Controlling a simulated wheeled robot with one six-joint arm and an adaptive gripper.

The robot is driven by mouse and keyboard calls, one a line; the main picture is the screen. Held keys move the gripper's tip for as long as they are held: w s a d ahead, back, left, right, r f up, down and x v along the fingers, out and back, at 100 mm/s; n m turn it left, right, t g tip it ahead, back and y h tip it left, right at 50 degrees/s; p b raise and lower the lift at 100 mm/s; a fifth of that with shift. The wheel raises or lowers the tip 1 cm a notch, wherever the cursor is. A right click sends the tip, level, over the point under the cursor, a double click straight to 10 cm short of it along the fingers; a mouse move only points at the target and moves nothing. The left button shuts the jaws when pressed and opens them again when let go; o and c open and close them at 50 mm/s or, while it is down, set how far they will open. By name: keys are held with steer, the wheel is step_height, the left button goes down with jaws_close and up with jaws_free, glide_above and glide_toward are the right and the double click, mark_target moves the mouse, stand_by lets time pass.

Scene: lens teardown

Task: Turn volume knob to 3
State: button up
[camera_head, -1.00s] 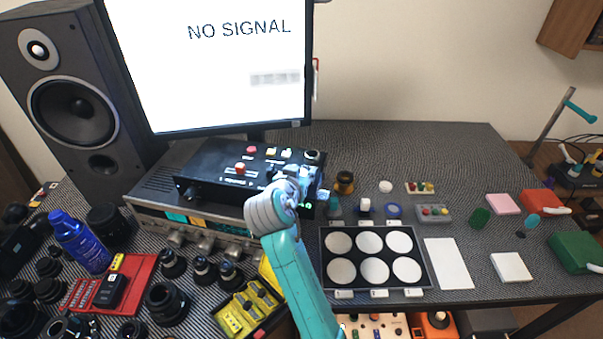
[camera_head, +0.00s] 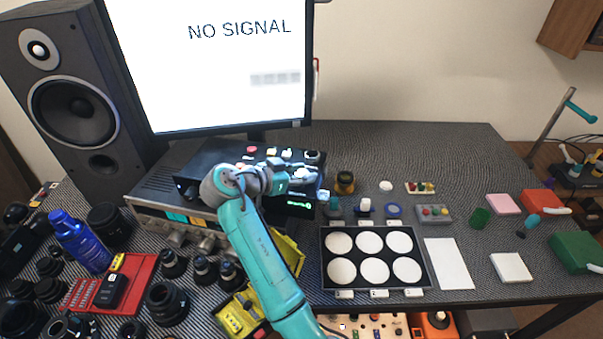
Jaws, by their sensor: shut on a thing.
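The black control box (camera_head: 215,157) sits on top of a silver receiver, below the monitor. Its top carries several small coloured buttons, a dark round knob (camera_head: 312,157) at the back right corner and another dark knob (camera_head: 187,190) on the front left. My gripper (camera_head: 302,176) reaches in from the left, lying nearly flat over the right part of the box. It is shut on what appears to be the volume knob, which the fingers hide. The number at its pointer cannot be read. A green display (camera_head: 300,205) shows on the box's front right.
The silver receiver (camera_head: 150,212) has a row of front knobs. A speaker (camera_head: 75,105) and the monitor (camera_head: 215,65) stand behind. Lenses and a blue bottle (camera_head: 82,242) crowd the left. A tray of white discs (camera_head: 328,233) lies right of my arm. The back right table is clear.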

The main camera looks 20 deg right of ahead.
steer(key=shift+f, duration=0.1)
steer(key=o, duration=1.2)
steer(key=shift+c, duration=0.2)
steer(key=v, duration=1.2)
